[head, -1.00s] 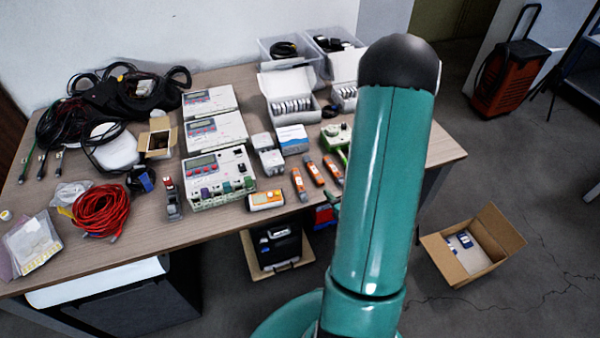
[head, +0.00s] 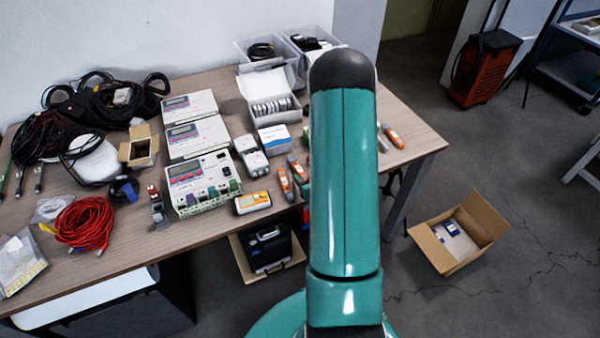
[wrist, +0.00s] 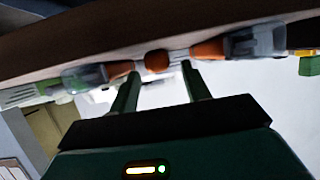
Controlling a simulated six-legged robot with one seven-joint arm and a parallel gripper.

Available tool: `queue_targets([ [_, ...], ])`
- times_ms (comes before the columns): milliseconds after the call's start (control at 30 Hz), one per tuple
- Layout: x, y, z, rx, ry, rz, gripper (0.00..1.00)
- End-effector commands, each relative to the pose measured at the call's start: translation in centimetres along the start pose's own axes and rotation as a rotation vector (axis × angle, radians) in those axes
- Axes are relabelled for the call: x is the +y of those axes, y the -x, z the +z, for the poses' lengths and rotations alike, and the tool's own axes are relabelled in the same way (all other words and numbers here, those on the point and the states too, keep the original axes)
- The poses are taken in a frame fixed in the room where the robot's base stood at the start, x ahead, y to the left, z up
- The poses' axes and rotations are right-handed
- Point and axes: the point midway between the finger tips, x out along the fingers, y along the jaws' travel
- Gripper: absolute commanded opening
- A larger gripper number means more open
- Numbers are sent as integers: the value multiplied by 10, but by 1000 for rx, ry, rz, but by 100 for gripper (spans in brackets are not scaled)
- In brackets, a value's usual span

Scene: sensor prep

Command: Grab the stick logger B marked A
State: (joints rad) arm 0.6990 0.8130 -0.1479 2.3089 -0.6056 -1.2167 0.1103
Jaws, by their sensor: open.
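Orange-and-grey stick loggers lie on the table. In the head view, two (head: 285,184) (head: 298,171) show left of my arm and another (head: 393,137) shows to its right. My arm hides part of the row. I cannot read the letters, so I cannot tell which one is marked A. In the wrist view, my gripper (wrist: 160,72) is open, its two fingers apart and pointing at the row. A left logger (wrist: 118,69), a middle one (wrist: 157,60) and a right one (wrist: 207,50) appear at or beyond the fingertips. Nothing is visibly held. My gripper is hidden in the head view.
An orange-and-white meter (head: 252,202) and a white multi-port instrument (head: 203,182) lie left of the loggers. A blue-and-white box (head: 275,139) stands behind. The table's front edge is close. A cardboard box (head: 458,235) sits on the floor at right.

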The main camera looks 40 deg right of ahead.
Motion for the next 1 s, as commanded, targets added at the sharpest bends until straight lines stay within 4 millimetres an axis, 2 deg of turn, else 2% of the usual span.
queue_targets([
  [100,-2,-19,-1,1,1,-3,47],
  [200,-3,-27,-1,-1,0,-2,47],
  [433,-3,-28,-1,-1,0,-1,47],
  [667,-2,-28,-1,0,0,-1,2],
  [1000,-2,-28,-2,0,0,-1,0],
])
